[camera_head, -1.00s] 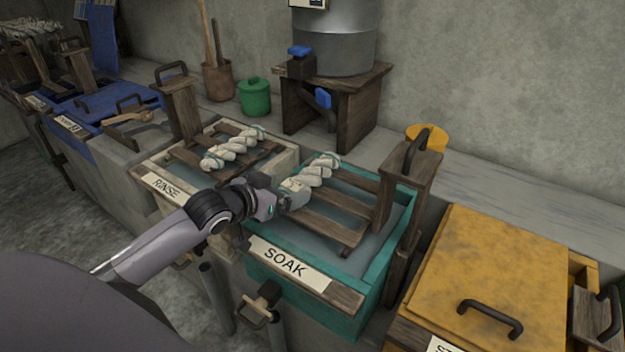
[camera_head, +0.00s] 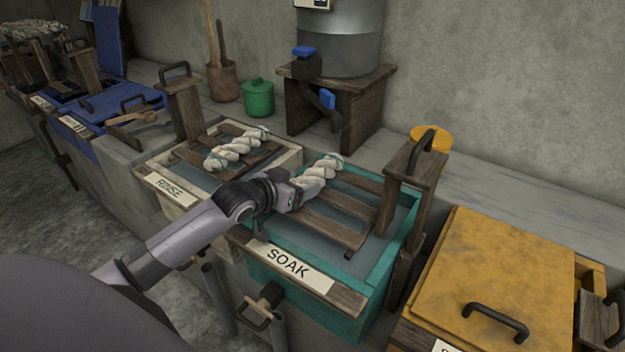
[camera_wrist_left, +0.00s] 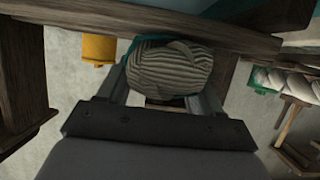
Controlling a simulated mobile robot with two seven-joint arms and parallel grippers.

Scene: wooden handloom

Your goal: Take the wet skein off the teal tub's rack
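The teal tub (camera_head: 358,318), labelled SOAK, has slatted wood across it as a rack (camera_head: 330,222). A pale twisted skein (camera_head: 322,172) lies over the rack's left side. My left gripper (camera_head: 298,190) is at the skein's near end and covers that end in the head view. In the left wrist view, the skein's striped end (camera_wrist_left: 170,70) sits between the two fingers of my left gripper (camera_wrist_left: 163,92). I cannot tell whether the fingers press on it. My right gripper is not in view.
An upright wooden post with a black handle (camera_head: 412,170) stands at the tub's right. The RINSE tub (camera_head: 165,192) at left holds another skein (camera_head: 238,148). A yellow lidded tub (camera_head: 495,270) stands at right. A metal drum (camera_head: 340,35) stands behind.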

